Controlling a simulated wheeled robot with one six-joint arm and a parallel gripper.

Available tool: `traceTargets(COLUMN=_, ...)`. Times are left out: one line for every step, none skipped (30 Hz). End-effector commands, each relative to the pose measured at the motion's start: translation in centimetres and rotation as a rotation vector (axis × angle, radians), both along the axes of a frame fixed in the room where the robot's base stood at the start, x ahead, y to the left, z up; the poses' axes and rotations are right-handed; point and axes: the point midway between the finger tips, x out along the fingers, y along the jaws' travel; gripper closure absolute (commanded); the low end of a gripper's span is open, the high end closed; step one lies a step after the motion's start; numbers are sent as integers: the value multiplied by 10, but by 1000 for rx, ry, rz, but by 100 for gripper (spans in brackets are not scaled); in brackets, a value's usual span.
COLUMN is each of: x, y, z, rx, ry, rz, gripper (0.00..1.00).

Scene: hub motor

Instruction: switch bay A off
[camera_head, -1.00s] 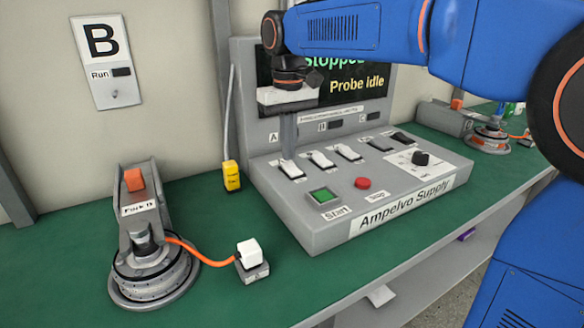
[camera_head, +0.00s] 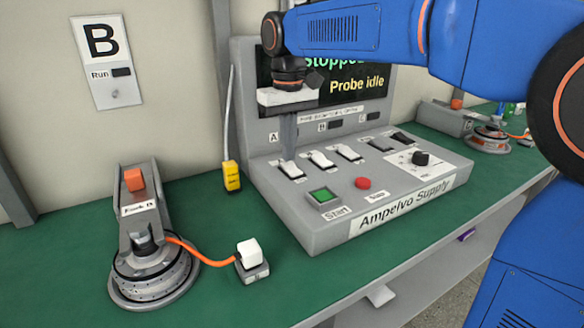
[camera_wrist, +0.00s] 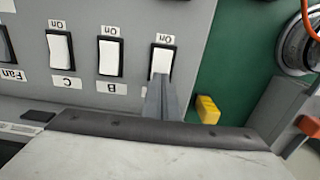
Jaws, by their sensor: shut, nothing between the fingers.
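The switch for bay A (camera_head: 291,170) is a white rocker at the left end of the switch row on the grey supply console (camera_head: 283,213). In the wrist view, switch A (camera_wrist: 162,61) has an upside-down "On" label at its upper end. My gripper (camera_head: 288,156) is shut and empty, pointing down at the back end of this switch. In the wrist view, the gripper's tips (camera_wrist: 160,80) overlap the switch's lower end and hide its letter label. The tips look touching or very close; I cannot tell which.
Switch B (camera_wrist: 108,58) and switch C (camera_wrist: 60,51) stand beside it. The screen (camera_head: 357,84) reads "Stopped" and "Probe idle". A green Start button (camera_head: 324,195) and red Stop button (camera_head: 362,183) sit in front. A yellow block (camera_head: 231,175) hangs left of the console.

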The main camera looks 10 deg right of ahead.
Motion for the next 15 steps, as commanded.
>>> traceTargets(x=0, y=0, z=-1, rx=0, ry=0, rz=0, gripper=100)
traceTargets(x=0, y=0, z=-1, rx=0, ry=0, rz=0, gripper=100)
traceTargets(x=0, y=0, z=-1, rx=0, ry=0, rz=0, gripper=100)
traceTargets(x=0, y=0, z=-2, rx=0, ry=0, rz=0, gripper=100)
traceTargets(x=0, y=0, z=-2, rx=0, ry=0, rz=0, gripper=100)
traceTargets(x=0, y=0, z=-3, rx=0, ry=0, rz=0, gripper=100)
traceTargets(x=0, y=0, z=-3, rx=0, ry=0, rz=0, gripper=100)
traceTargets(x=0, y=0, z=-3, rx=0, ry=0, rz=0, gripper=100)
traceTargets(x=0, y=0, z=-4, rx=0, ry=0, rz=0, gripper=100)
traceTargets(x=0, y=0, z=-4, rx=0, ry=0, rz=0, gripper=100)
traceTargets(x=0, y=0, z=-5, rx=0, ry=0, rz=0, gripper=100)
traceTargets(x=0, y=0, z=-5, rx=0, ry=0, rz=0, gripper=100)
traceTargets(x=0, y=0, z=-6, rx=0, ry=0, rz=0, gripper=100)
traceTargets(x=0, y=0, z=-6, rx=0, ry=0, rz=0, gripper=100)
traceTargets(x=0, y=0, z=-7, rx=0, ry=0, rz=0, gripper=100)
